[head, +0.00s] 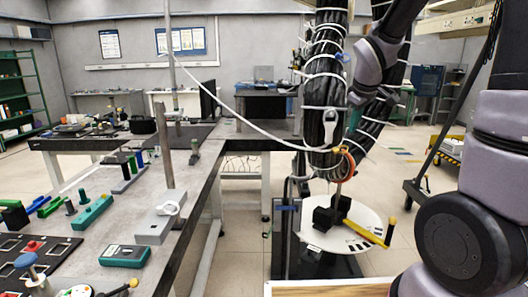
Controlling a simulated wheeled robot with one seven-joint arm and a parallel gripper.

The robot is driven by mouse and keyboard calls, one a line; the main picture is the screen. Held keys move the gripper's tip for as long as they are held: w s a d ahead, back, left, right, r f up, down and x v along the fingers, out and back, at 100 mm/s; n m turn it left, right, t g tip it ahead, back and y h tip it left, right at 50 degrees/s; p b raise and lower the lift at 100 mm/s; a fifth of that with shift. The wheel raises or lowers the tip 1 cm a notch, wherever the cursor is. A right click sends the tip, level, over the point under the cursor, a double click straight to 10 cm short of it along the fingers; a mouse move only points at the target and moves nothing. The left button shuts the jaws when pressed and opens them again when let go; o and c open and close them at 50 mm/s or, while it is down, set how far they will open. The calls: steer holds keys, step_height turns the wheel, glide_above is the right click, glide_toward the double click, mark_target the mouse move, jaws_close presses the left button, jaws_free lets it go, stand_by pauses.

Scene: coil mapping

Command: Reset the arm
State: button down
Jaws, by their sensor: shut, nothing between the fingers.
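My arm (480,190) fills the right side of the head view. Its large joint is at the lower right, and another stretch of it comes down from the top edge beside a thick black cable bundle (326,95). I cannot make out my gripper or its fingertips in this view. The lower end of the arm near the cables is partly hidden.
A long grey workbench (160,205) on the left carries a green meter (125,256), a grey block (160,218) and several small parts. The cable bundle hangs over a round white stand (340,232) with a yellow-handled tool (365,234). Open floor lies between.

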steer(key=s+r+m+y, duration=0.1)
steer(key=s+r+m, duration=0.2)
steer(key=s, duration=0.4)
steer(key=s+a+r+m+t+y, duration=0.1)
steer(key=s+r+m, duration=0.3)
steer(key=s, duration=0.4)
steer(key=s+a+r+m, duration=0.1)
steer(key=s+r+m, duration=0.3)
steer(key=s, duration=0.3)
steer(key=shift+s+a+y, duration=0.2)
steer(key=shift+a+y, duration=0.05)
steer(key=shift+y, duration=0.15)
